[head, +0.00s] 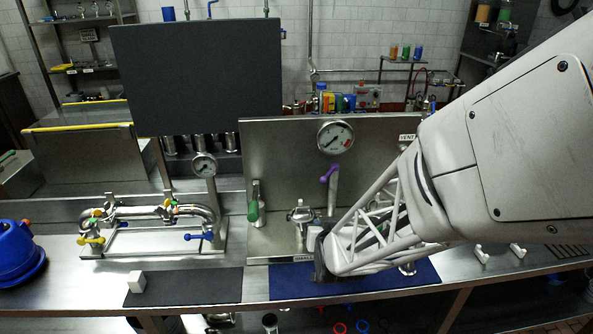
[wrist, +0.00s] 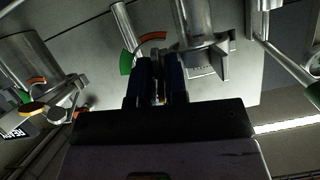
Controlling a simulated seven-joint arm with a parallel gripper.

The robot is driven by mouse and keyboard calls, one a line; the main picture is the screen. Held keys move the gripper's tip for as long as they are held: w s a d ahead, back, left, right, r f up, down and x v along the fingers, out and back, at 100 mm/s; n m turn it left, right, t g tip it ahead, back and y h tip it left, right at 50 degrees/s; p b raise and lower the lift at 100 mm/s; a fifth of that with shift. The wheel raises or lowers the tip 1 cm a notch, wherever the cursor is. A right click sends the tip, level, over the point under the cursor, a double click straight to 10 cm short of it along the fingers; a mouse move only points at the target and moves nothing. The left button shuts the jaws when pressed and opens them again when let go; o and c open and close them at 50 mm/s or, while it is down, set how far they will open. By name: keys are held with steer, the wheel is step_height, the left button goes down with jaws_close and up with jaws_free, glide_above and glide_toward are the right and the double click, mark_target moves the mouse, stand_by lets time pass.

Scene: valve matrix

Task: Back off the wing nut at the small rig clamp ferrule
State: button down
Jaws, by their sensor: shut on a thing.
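My gripper (wrist: 159,72) shows its two dark fingers in the middle of the wrist view. They are closed on a small metal part, taken to be the wing nut (wrist: 158,53), most of which the fingers hide. A steel cylindrical fitting (wrist: 195,28) stands just beyond it. In the head view my gripper (head: 321,252) is low at the front of the steel panel rig, right of a small steel fitting (head: 300,214). My own arm hides the fingertips, the wing nut and the clamp ferrule there.
The steel back panel (head: 278,150) carries a gauge (head: 335,137), a purple lever (head: 328,174) and a green-handled valve (head: 254,211). A pipe rig (head: 150,215) with coloured handles stands left. A white block (head: 137,281) sits on the dark mat; the blue mat (head: 285,286) lies in front.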

steer(key=shift+n+h, duration=0.3)
steer(key=shift+n, duration=0.1)
stand_by(0.3)
steer(key=c, duration=1.3)
jaws_free()
steer(key=shift+o, duration=0.2)
steer(key=shift+m+y, duration=0.5)
steer(key=shift+m, duration=0.3)
